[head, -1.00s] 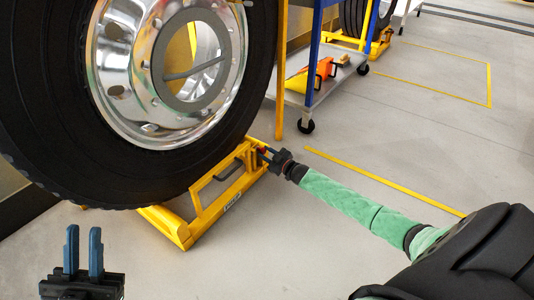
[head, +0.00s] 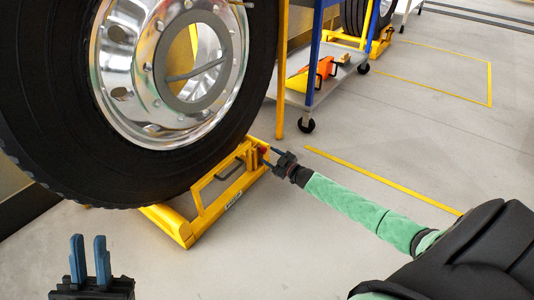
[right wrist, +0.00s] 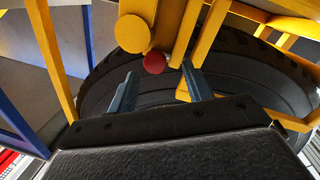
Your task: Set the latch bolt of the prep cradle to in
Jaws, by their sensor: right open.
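The yellow prep cradle (head: 200,210) stands on the floor under a large wheel (head: 105,165). A red knob, which looks like the latch bolt's end (right wrist: 154,63), sticks out beside a round yellow tube end in the right wrist view. My right gripper (head: 270,155) is at the cradle's right end, its fingers pointing at the cradle. In the right wrist view its open fingers (right wrist: 161,84) stand either side of and below the knob, with no visible contact. How far the bolt is in cannot be told. My left gripper (head: 90,258) is open and empty at lower left.
A grey trolley (head: 325,82) with blue posts and orange and yellow items stands behind the cradle. A yellow post (head: 281,70) rises beside the wheel. Another wheel (head: 362,15) is at the back. The floor right of the cradle is clear, with yellow lines.

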